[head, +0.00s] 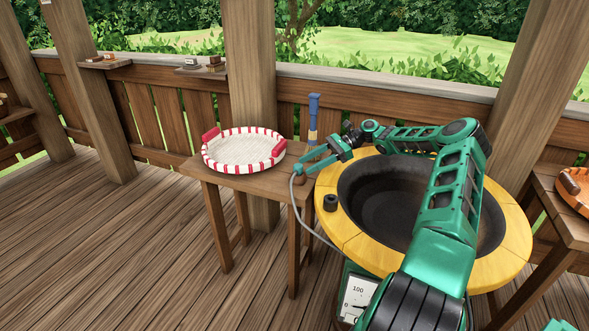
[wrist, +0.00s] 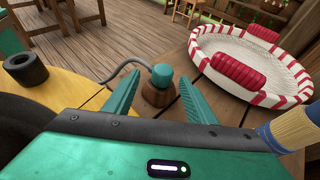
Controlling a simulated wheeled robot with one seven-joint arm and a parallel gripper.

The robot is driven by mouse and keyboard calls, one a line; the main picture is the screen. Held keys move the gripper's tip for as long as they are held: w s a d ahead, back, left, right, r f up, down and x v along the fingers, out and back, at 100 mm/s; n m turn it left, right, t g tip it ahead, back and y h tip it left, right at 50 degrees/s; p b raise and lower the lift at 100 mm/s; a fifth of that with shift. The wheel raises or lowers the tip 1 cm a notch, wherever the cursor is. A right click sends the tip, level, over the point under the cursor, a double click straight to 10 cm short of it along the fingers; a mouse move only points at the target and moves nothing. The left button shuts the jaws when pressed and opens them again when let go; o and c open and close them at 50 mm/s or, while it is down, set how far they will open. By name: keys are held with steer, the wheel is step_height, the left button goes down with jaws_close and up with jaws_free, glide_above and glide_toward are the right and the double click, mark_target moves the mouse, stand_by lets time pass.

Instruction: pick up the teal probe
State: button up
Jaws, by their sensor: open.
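The teal probe (wrist: 161,74) shows in the wrist view as a rounded teal top in a small brown wooden holder (wrist: 158,95), with a grey cable running off to the left. In the head view the holder (head: 299,170) sits at the table's right edge, close to the pan; the probe itself is hard to make out there. My gripper (head: 313,158) is open, with its teal fingers pointing at the probe. In the wrist view the probe's top lies between the two fingertips, one on each side. I cannot tell whether they touch it.
A red-and-white tray (head: 243,166) stands left on the wooden table (head: 196,172). A blue-and-yellow tool (head: 314,118) stands upright behind my gripper. The yellow-rimmed dark pan (head: 508,243) is at right, with a black ring (head: 330,203) on its rim. A gauge (head: 357,298) is below.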

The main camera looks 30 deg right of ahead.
mark_target(298, 173)
steer(key=shift+w+x, duration=0.15)
steer(key=shift+x, duration=2)
steer(key=shift+w+x, duration=0.1)
steer(key=shift+x, duration=2.05)
steer(key=shift+d, duration=0.1)
steer(key=c, duration=1.1)
